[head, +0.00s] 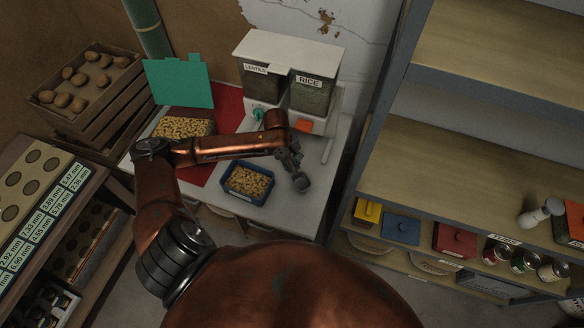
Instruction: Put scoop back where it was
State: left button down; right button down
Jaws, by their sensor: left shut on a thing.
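My left gripper (298,172) is shut over the white table, just right of a blue tray (232,199) that holds pale, nut-like pieces. A small grey rounded shape shows at its tips; I take it to be the scoop, mostly hidden by the gripper and too small to make out. A bin of similar pieces (184,127) stands at the back left of the table, its teal lid (179,83) raised. My right gripper is not in view.
Dispensers for lentils (257,86) and rice (310,95) stand at the table's back. A red mat (229,108) lies under the bin. A potato crate (105,117) is at left. Shelves (470,180) at right hold yellow, blue and red boxes and cans.

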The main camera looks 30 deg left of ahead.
pick_arm(q)
jog(key=shift+s+f, duration=0.15)
jog(key=shift+f, duration=0.45)
jog(key=shift+s, duration=0.1)
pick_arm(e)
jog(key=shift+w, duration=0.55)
pick_arm(q)
jog(key=c, duration=1.8)
grip_release()
jog(key=shift+c, duration=0.2)
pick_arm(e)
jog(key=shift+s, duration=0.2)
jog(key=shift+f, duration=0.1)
